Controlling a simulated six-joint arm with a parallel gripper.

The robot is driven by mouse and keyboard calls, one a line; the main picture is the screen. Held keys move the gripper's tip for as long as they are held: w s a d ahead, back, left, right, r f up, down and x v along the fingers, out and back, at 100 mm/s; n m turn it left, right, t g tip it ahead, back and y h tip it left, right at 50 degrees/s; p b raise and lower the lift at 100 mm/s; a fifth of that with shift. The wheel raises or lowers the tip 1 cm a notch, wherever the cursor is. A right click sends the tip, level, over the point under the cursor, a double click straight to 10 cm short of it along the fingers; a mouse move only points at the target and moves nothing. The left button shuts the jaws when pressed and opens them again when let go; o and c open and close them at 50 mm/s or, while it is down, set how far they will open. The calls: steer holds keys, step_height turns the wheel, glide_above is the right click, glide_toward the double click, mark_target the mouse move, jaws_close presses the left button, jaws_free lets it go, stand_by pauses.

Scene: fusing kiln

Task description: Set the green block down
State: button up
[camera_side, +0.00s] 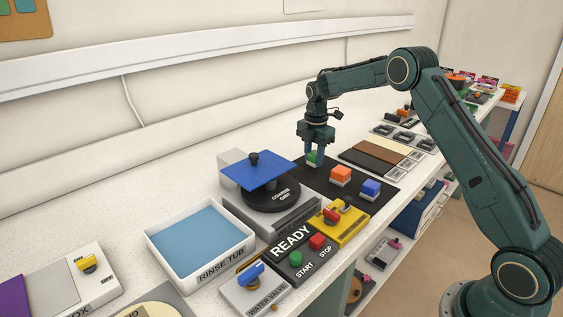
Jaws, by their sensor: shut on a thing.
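The green block (311,160) is at the far left part of a black mat (325,190). My gripper (314,155) points straight down over it, and its fingers are shut on the block. The fingers hide part of the block. The block is at or just above the mat; I cannot tell whether it touches. An orange block (341,175) and a blue block (370,189) sit on the same mat, to the right of the green one and nearer the camera.
A grinder with a blue sheet (259,172) on top stands left of the mat. In front are a yellow switch box (340,222) and a START/STOP panel (300,255). A rinse tub (200,240) is farther left. Brown and tan strips (375,153) lie right of the mat.

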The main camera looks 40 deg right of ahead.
mark_target(314, 153)
steer(key=shift+f, duration=0.65)
steer(key=shift+f, duration=0.15)
steer(key=o, duration=0.9)
step_height(314, 153, up, 11)
steer(key=shift+r, duration=0.7)
